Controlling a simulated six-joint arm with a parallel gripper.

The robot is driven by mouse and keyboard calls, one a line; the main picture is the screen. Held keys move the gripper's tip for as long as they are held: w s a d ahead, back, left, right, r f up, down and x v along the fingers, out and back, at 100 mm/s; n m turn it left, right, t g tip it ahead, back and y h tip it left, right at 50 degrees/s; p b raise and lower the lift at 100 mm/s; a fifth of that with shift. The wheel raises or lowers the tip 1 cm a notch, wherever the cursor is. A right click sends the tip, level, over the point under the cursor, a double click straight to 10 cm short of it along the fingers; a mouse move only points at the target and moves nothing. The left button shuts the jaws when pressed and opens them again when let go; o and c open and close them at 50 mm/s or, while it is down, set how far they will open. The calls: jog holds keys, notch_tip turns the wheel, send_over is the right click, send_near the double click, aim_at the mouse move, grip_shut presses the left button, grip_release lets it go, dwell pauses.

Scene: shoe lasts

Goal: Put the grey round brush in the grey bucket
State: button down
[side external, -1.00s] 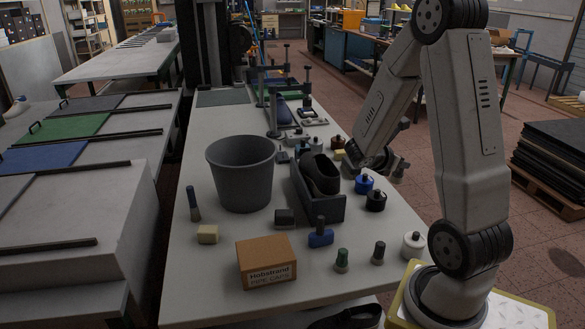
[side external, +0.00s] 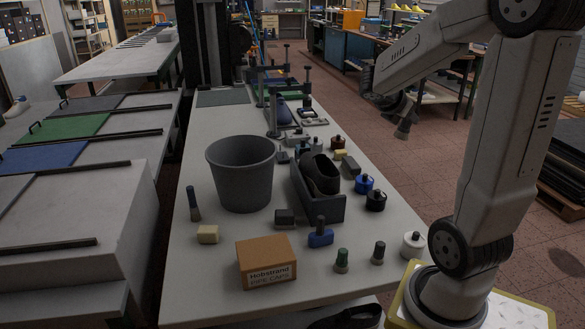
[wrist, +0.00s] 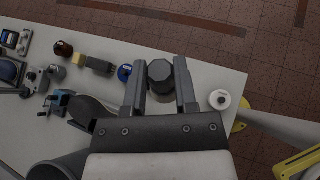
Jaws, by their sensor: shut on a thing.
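The grey bucket (side external: 240,180) stands upright and open on the left middle of the bench. My gripper (side external: 402,112) is raised in the air beyond the bench's right edge, well to the right of the bucket and apart from it. It is shut on a grey round brush (side external: 404,131), which hangs below the fingers, slightly tilted. In the wrist view the dark grey brush (wrist: 161,72) shows end-on between the two fingers (wrist: 160,85). Another small brush with a dark grey handle (side external: 378,253) stands near the bench's front right.
A dark tray with a shoe (side external: 318,187) stands right of the bucket. A cardboard box (side external: 266,262), a blue-handled brush (side external: 320,237) and a green-handled brush (side external: 342,262) are in front. Blue (side external: 364,184), black (side external: 376,201) and white (side external: 413,244) jars line the right edge.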

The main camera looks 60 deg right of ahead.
jog(key=w+a+f+m+t+y, duration=0.1)
jog(key=w+m+t+y, duration=0.2)
jog(key=w, duration=0.9)
jog(key=w+a+m+t+y, duration=0.1)
jog(key=w+a+m+y, duration=0.2)
jog(key=w, duration=0.9)
jog(key=w+a+m+t, duration=0.2)
jog(key=w+a+m, duration=0.15)
jog(key=w, duration=0.55)
jog(key=w+a+m+t, duration=0.2)
jog(key=w+a, duration=0.2)
jog(key=w, duration=0.4)
jog(key=shift+m, duration=0.25)
jog(key=shift+f, duration=2.1)
jog(key=shift+f, duration=0.2)
notch_tip(320, 180, down, 11)
jog(key=shift+r, duration=0.2)
